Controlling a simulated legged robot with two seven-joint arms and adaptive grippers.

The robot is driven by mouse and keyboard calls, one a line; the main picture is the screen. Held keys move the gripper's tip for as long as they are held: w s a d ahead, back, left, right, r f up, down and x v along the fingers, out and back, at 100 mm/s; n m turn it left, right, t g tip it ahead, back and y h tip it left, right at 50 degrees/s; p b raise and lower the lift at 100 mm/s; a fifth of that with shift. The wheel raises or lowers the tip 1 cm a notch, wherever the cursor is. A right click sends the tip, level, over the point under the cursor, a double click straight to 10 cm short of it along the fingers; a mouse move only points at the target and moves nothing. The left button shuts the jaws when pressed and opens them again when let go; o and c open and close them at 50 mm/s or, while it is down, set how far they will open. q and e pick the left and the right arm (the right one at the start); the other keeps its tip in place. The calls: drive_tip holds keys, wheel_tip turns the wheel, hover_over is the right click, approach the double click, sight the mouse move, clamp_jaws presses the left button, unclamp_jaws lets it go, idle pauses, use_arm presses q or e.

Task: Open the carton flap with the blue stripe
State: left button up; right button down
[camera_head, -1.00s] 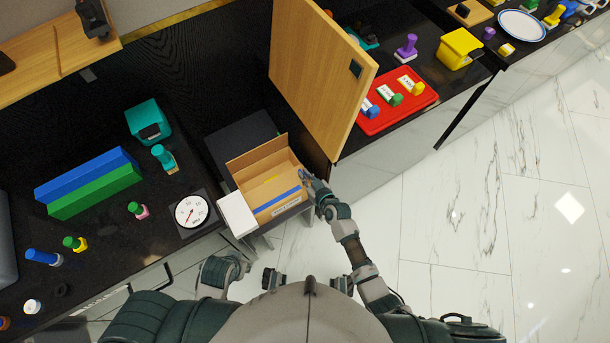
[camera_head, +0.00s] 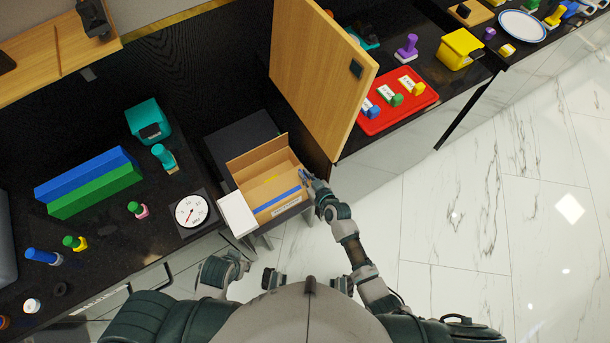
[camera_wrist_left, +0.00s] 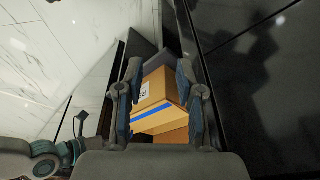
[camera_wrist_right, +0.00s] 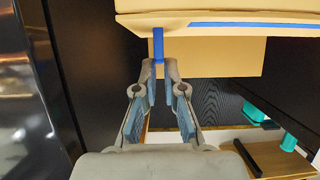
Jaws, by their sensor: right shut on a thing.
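The open brown carton (camera_head: 257,150) stands between the black counters in the head view. A flap with a blue stripe (camera_head: 277,203) is on its near side; the stripe also shows in the right wrist view (camera_wrist_right: 250,25). My right gripper (camera_head: 305,176) is at the stripe's right end. In the right wrist view, its fingertips (camera_wrist_right: 159,66) come together on a narrow blue piece just below the carton, apparently part of the striped flap. My left gripper (camera_wrist_left: 160,68) is open and empty, with the carton (camera_wrist_left: 158,90) beyond its fingers in the left wrist view.
A wooden door panel (camera_head: 315,75) stands upright just behind and right of the carton. A white panel (camera_head: 238,213) is at the carton's left. A dial scale (camera_head: 191,211) and blue and green blocks (camera_head: 95,190) are on the left counter. The marble floor at right is clear.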

drive_tip(key=shift+s+d+f, duration=0.15)
drive_tip(key=shift+s+f, duration=0.1)
drive_tip(key=shift+f, duration=0.35)
drive_tip(key=c, duration=1.3)
unclamp_jaws()
drive_tip(key=shift+r, duration=0.1)
drive_tip(key=shift+o, duration=0.2)
drive_tip(key=shift+w+r, duration=0.15)
drive_tip(key=shift+r, duration=0.1)
drive_tip(key=v, duration=1.2)
